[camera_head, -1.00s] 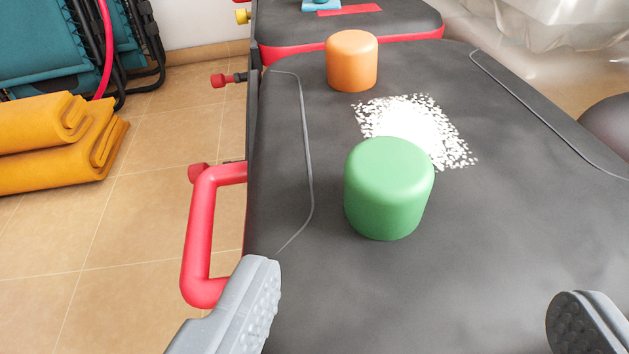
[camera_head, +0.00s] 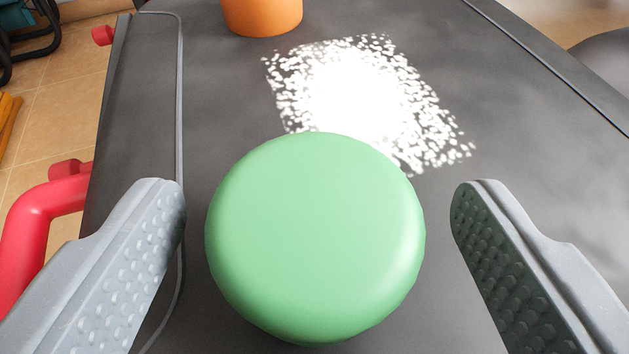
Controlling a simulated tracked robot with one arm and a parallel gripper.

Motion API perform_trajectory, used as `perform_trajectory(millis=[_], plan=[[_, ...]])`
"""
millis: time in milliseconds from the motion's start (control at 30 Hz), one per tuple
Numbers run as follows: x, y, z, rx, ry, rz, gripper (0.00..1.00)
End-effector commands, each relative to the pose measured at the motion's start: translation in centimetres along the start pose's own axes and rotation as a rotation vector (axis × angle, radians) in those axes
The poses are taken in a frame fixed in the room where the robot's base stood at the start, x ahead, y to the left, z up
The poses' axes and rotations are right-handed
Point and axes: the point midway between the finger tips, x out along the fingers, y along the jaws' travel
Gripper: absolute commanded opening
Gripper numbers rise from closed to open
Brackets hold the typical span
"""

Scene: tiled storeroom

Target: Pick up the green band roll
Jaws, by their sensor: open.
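The green band roll (camera_head: 315,240) is a smooth, rounded green cylinder standing upright on the dark grey padded bench (camera_head: 225,90). It fills the middle of the view, seen from above. My gripper (camera_head: 318,205) is open, with one grey studded finger to the left of the roll and the other to its right. A gap shows between the roll and each finger, so neither appears to touch it. The lower side of the roll is mostly hidden under its top.
An orange roll (camera_head: 262,14) stands behind the green one, cut by the top edge. A bright white speckled patch (camera_head: 355,95) lies on the bench between them. A red handle (camera_head: 30,225) juts out at the bench's left edge, above the tiled floor (camera_head: 70,90).

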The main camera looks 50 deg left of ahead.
Motion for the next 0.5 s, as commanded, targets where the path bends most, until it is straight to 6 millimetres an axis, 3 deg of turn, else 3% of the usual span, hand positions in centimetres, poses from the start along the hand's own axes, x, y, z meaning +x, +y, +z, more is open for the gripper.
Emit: perform_trajectory(millis=[100, 300, 467, 500], plan=[[1.03, -0.05, 0.11, 0.0, -0.001, 0.0, 0.74], [1.06, -0.02, -0.05, 0.001, 0.0, 0.0, 0.74], [1.05, -0.01, -0.07, 0.0, 0.0, 0.0, 0.29], [1.05, -0.01, -0.09, 0.0, 0.0, 0.0, 0.25]])
